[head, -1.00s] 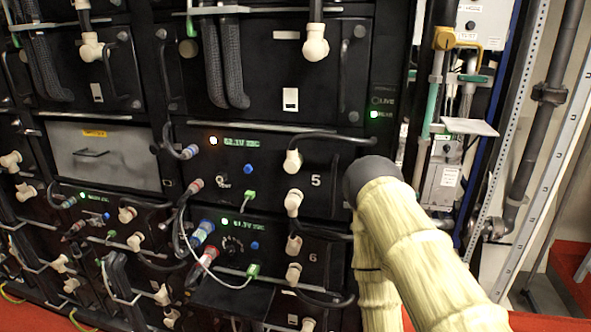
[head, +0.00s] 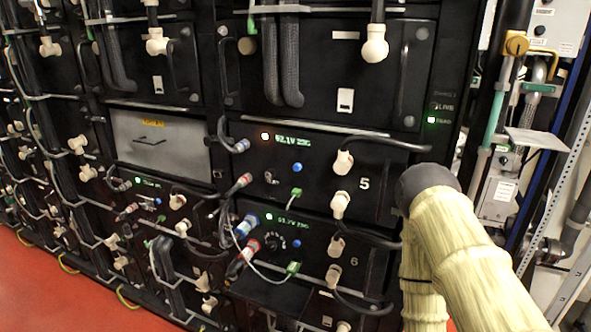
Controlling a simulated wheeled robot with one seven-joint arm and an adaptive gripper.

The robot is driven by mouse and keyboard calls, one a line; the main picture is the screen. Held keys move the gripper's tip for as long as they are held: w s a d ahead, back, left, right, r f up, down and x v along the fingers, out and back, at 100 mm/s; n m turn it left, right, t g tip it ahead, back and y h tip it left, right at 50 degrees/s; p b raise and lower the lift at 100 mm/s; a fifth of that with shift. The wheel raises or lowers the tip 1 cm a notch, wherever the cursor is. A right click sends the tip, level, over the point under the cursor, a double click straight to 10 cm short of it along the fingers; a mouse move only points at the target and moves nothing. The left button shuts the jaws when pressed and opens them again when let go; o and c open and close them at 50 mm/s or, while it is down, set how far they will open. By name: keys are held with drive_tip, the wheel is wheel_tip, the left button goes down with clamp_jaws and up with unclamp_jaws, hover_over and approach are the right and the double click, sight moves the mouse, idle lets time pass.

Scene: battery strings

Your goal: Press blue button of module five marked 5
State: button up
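Module five (head: 320,185) is a black panel with a white 5 at its right side, a green readout and a lit orange-white lamp at its top. Its blue button (head: 297,167) is small and round, just below the readout, and in plain view. My arm, in a pale yellow sleeve with a dark joint, rises at the lower right and covers the rack's edge right of the 5. My gripper is not visible in the head view, so its place relative to the button cannot be told.
Module six (head: 310,240) sits directly below, with its own blue button (head: 298,244) and several cables. A black cable (head: 350,139) arches over module five's upper right to a cream connector (head: 343,162). Red floor (head: 60,300) is clear at lower left.

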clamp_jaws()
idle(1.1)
